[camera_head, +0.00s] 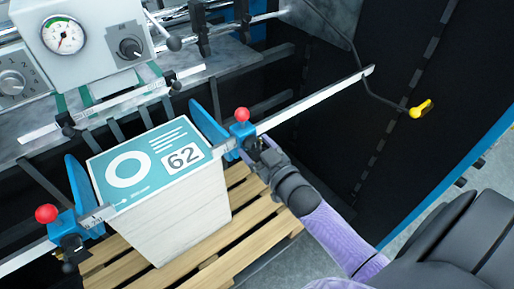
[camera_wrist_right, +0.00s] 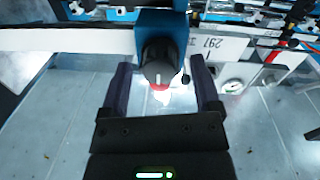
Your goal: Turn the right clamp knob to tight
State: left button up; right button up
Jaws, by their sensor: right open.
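The right clamp (camera_head: 241,130) is a blue block with a red ball on top, set on the white scale bar. In the right wrist view, its black knob (camera_wrist_right: 158,52) hangs at the front of the blue block (camera_wrist_right: 166,19) and shows a red mark at its lower edge. My right gripper (camera_head: 262,152) is at the front of this clamp. In the wrist view its two dark fingers stand open (camera_wrist_right: 160,75), one on each side of the knob, with visible gaps. Whether the knob is tight cannot be told. My left gripper is not in view.
A paper stack (camera_head: 170,222) with a teal "62" sheet sits on a wooden pallet (camera_head: 262,195) between blue side guides. The left clamp (camera_head: 66,225) has a red ball (camera_head: 46,213). A yellow-handled lever (camera_head: 421,108) is at right. A machine panel with a gauge (camera_head: 63,36) stands behind.

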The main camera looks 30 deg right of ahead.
grip_shut()
dwell(0.3)
jog(key=m+p, duration=0.2)
jog(key=m, duration=0.1)
jog(key=shift+r+m, duration=0.1)
jog(key=shift+m, duration=0.2)
jog(key=m+p, duration=0.1)
jog(key=m, duration=0.3)
jog(key=shift+d, duration=0.1)
jog(key=m, duration=0.4)
jog(key=shift+m+g+y+p, duration=0.3)
jog(key=shift+m, duration=0.1)
jog(key=m, duration=0.2)
jog(key=m+b, duration=0.1)
jog(key=m, duration=0.1)
jog(key=shift+f+m, duration=0.2)
jog(key=shift+m, duration=0.1)
